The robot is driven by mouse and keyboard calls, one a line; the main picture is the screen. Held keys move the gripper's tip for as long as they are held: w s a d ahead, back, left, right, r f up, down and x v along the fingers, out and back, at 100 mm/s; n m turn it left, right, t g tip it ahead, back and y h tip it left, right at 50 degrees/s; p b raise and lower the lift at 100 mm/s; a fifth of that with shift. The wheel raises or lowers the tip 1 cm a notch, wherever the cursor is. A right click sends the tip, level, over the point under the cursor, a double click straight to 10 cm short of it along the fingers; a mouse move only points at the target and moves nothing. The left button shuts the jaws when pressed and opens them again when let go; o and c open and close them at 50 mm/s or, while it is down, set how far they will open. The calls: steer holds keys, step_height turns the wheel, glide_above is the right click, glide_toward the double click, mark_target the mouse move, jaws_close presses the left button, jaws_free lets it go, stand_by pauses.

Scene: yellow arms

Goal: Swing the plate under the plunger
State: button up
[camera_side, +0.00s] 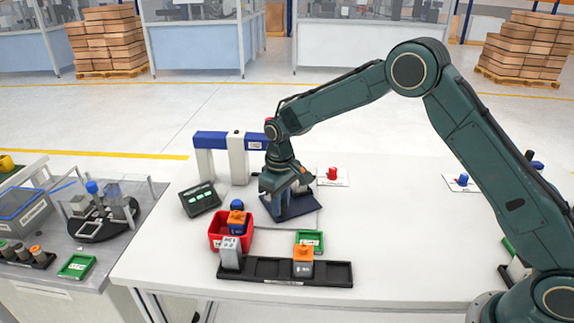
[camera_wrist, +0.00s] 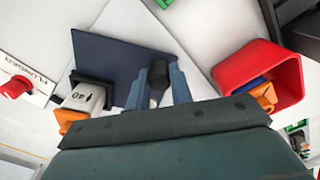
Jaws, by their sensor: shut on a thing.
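The dark blue plate (camera_side: 298,208) lies low on the white table, and it also shows in the wrist view (camera_wrist: 112,62). A dark upright knob (camera_wrist: 158,72) stands at its edge. My gripper (camera_wrist: 160,92) is shut on this knob, with a finger on either side. In the side view my gripper (camera_side: 285,188) hides part of the plate. A pale block marked 40 (camera_wrist: 84,98), with black and orange ends, is at the plate's left in the wrist view. A blue beam on white posts (camera_side: 237,158) stands behind and left of the plate; I cannot make out the plunger tip.
A red bin (camera_side: 216,236) with blue and orange pieces stands close by. A red button (camera_side: 332,173), labelled plunger in the wrist view (camera_wrist: 14,88), is right of the plate. A dark panel (camera_side: 201,200), black rack (camera_side: 330,271) and green tray (camera_side: 317,238) are also near.

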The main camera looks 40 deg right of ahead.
steer(key=shift+d, duration=0.25)
steer(key=shift+s+d+f, duration=0.1)
steer(key=shift+s+d, duration=0.1)
steer(key=shift+d, duration=0.5)
